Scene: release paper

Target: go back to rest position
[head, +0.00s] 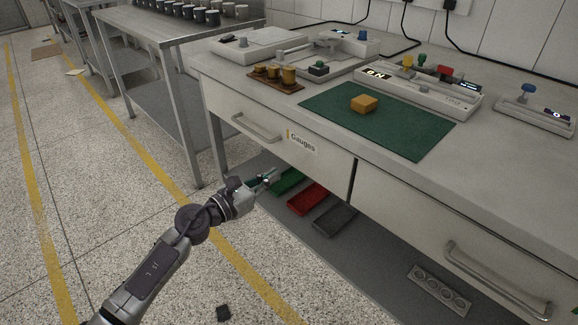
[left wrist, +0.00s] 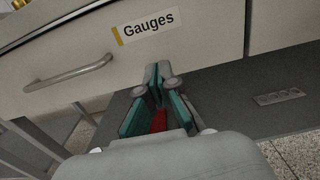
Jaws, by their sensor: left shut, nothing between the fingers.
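My left gripper (head: 266,178) is shut and empty in the head view. It hangs in front of the workbench, just below the closed drawer labelled "Gauges" (head: 262,134). In the left wrist view its fingers (left wrist: 154,76) are together below the drawer front (left wrist: 190,30). The drawer's handle (left wrist: 68,72) is to the left of the fingers there. My right gripper is in neither view.
Green, red (head: 307,198) and grey (head: 336,218) trays lie on the shelf under the bench. A green mat (head: 420,134) with an orange block (head: 364,103) lies on the benchtop. A metal table (head: 150,27) stands at the left. The speckled floor (head: 100,190) is mostly clear.

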